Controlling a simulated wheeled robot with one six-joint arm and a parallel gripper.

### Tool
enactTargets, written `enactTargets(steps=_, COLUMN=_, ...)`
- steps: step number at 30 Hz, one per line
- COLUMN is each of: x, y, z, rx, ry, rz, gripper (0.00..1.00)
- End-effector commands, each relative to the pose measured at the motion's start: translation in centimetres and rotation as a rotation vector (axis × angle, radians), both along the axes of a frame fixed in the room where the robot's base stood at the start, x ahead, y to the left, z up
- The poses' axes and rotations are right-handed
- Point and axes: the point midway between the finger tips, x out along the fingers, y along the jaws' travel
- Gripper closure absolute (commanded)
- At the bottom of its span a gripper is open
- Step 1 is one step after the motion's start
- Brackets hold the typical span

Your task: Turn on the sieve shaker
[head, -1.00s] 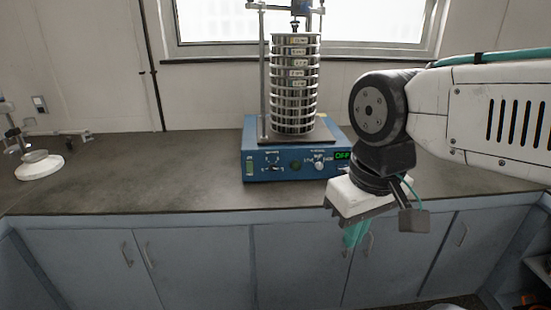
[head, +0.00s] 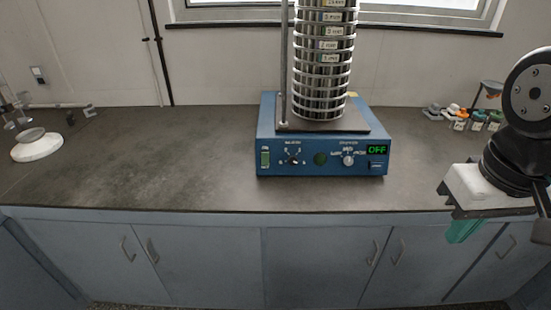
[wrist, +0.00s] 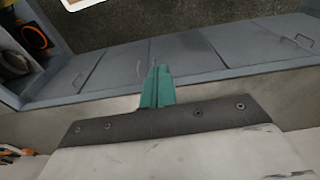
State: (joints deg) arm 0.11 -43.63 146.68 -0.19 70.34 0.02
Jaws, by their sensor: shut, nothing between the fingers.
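The sieve shaker (head: 323,150) stands on the dark counter, a blue base with a tall stack of metal sieves (head: 322,70) on top.
The counter (head: 150,160) is clear left of the shaker. A white-based instrument (head: 37,146) stands at the far left. Grey-blue cabinets (head: 200,260) with handles run below the counter.

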Motion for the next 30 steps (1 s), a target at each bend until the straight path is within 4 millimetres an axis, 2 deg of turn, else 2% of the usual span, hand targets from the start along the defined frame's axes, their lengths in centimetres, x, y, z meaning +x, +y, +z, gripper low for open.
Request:
enactTargets(steps=2, x=0.5, y=-0.1, z=-0.1, rx=-0.004, ry=-0.008, rz=0.013, gripper=1.00)
enactTargets(steps=5, x=2.7, y=-0.3, z=-0.6, rx=-0.028, ry=-0.047, rz=0.069, gripper=1.00)
enactTargets(steps=8, x=7.0, y=-0.6, z=-1.5, rx=-0.078, ry=-0.127, rz=0.187, gripper=1.00)
enactTargets(steps=12, x=15.1, y=-0.5, z=-3.6, rx=-0.183, ry=-0.282, rz=0.435, gripper=1.00)
enactTargets(steps=16, x=22.2, y=0.7, z=-5.7, rx=-0.288, ry=-0.437, rz=0.692, gripper=1.00)
enactTargets(steps=21, x=29.7, y=4.0, z=-9.1, rx=-0.419, ry=-0.652, rz=1.024, gripper=1.00)
enactTargets(steps=24, x=32.9, y=6.7, z=-11.3, rx=-0.490, ry=-0.791, rz=1.210, gripper=1.00)
enactTargets(steps=27, x=35.1, y=9.7, z=-13.6, rx=-0.559, ry=-0.943, rz=1.376, gripper=1.00)
enactTargets(steps=30, x=36.1, y=12.8, z=-15.8, rx=-0.626, ry=-1.110, rz=1.514, gripper=1.00)
